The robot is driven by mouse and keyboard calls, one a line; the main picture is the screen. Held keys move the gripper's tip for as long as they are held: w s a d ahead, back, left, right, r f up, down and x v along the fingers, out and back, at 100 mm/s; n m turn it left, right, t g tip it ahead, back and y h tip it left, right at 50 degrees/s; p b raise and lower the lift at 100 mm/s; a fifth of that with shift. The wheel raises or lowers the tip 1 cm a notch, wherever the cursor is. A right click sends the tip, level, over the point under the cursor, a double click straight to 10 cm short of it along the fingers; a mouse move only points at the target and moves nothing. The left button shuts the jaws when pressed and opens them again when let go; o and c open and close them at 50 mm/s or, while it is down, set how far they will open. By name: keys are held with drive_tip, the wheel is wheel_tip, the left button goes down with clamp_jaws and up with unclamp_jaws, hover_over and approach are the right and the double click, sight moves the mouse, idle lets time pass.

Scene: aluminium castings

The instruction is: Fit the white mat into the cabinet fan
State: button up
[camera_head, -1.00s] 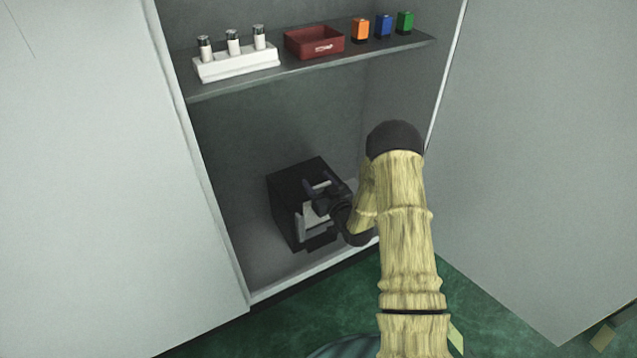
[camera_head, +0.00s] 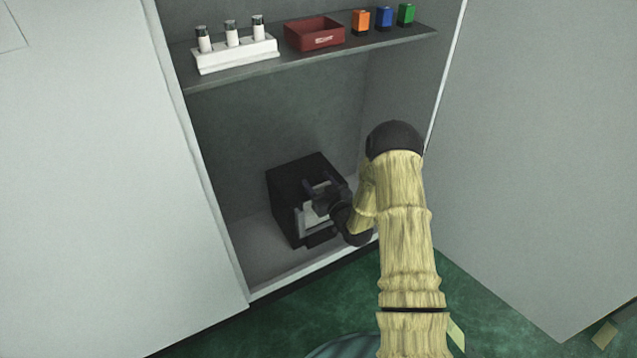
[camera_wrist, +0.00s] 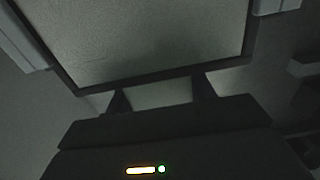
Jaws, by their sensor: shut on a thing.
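The cabinet fan is a black box (camera_head: 293,183) on the floor of the open cabinet's lower compartment, its front towards me. The white mat (camera_head: 316,217) is at that front, partly hidden behind my gripper. In the wrist view the mat (camera_wrist: 160,42) is a pale speckled panel with a dark border, slightly tilted in the picture. My gripper (camera_head: 316,196) is shut on the mat's near edge; its two fingers (camera_wrist: 160,97) meet that border in the wrist view. Pale upright strips flank the mat there. I cannot tell how deep the mat sits in the fan.
The shelf (camera_head: 350,54) above holds a white rack (camera_head: 237,57) with three shakers or vials, a red tray (camera_head: 314,35), and orange, blue and green small blocks. The cabinet's side wall and open door (camera_head: 530,150) stand right of my arm. Floor left of the fan is clear.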

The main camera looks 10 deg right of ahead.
drive_tip(key=shift+f, duration=0.2)
drive_tip(key=o, duration=1.4)
drive_tip(key=shift+c, duration=0.2)
drive_tip(key=p+v, duration=0.4)
drive_tip(key=v, duration=1.3)
drive_tip(key=shift+s, duration=0.2)
